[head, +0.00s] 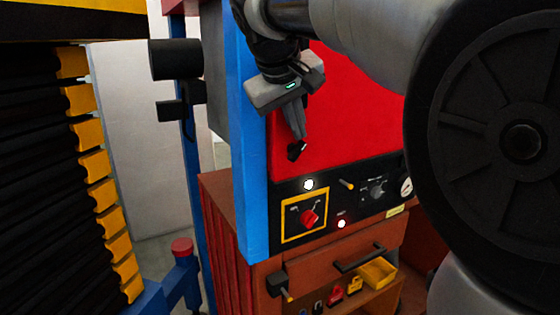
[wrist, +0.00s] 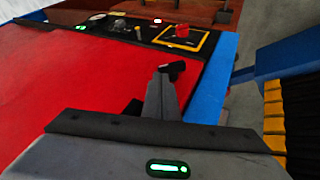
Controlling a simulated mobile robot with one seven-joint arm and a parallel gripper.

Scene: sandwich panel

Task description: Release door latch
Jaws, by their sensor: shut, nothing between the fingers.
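My gripper (head: 297,150) is shut and empty, pointing down in front of the red panel (head: 345,120). In the wrist view my gripper (wrist: 168,74) has its fingers together over the red surface (wrist: 75,75), near the blue post (wrist: 215,80). A black block with a yellow-tipped lever (head: 279,285), which looks like a latch, sits on the brown front at lower left, well below my gripper. Right of it is a black bar handle (head: 360,258) on the brown door or drawer front (head: 320,263). I cannot tell whether the latch is engaged.
A black control panel carries a red rotary switch (head: 309,217) in a yellow frame, a yellow-tipped toggle (head: 346,184) and a black knob (head: 376,189). A blue post (head: 250,150) stands left of it. Padlocks (head: 336,295) and a yellow bin (head: 377,272) are below. Black-and-yellow machinery (head: 60,180) fills the left.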

